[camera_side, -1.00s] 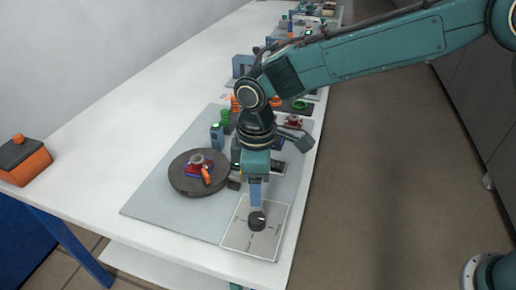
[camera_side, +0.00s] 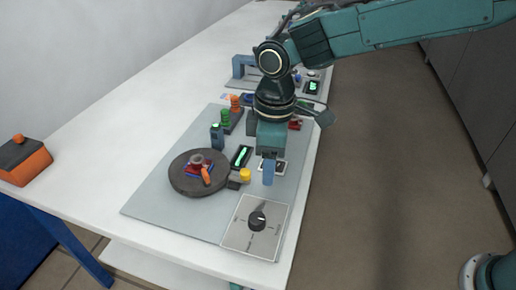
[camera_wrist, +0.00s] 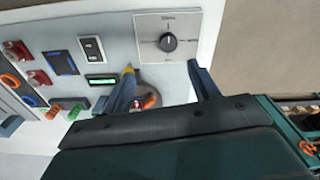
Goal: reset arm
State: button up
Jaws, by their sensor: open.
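My gripper (camera_side: 268,172) is open and empty. It hangs above the grey board (camera_side: 150,207), behind the dial plate in the side view and clear of it. In the wrist view my gripper (camera_wrist: 162,84) shows its two blue fingers spread apart with nothing held between them. The black dial (camera_side: 257,221) sits on a light square plate (camera_side: 238,240) at the board's front corner. The dial also shows in the wrist view (camera_wrist: 168,42), beyond the fingers.
A dark round turntable (camera_side: 181,187) with small red, blue and orange parts is left of my gripper. A yellow button (camera_side: 245,175) and a green-lit display (camera_side: 241,156) stand close by. An orange box (camera_side: 27,165) lies far left. Table behind it is bare.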

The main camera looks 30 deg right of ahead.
jog(key=s+d+r+m+t, duration=0.1)
jog(key=s+d+r+m, duration=0.15)
jog(key=d+r, duration=0.2)
jog(key=s+d+r+m, duration=0.1)
jog(key=s+d+r, duration=0.2)
jog(key=d, duration=0.3)
jog(key=s+d+r+m+t, duration=0.1)
jog(key=s+d+r+m, duration=0.1)
jog(key=d+r, duration=0.3)
jog(key=s+d+f+m+t, duration=0.1)
jog(key=s+d+m, duration=0.1)
jog(key=s+d, duration=0.3)
jog(key=s+d+m+t, duration=0.2)
jog(key=s+d, duration=0.4)
jog(key=s, duration=0.4)
jog(key=shift+s+d+f+m, duration=0.2)
jog(key=shift+s+f+m, duration=0.15)
jog(key=shift+m, duration=0.5)
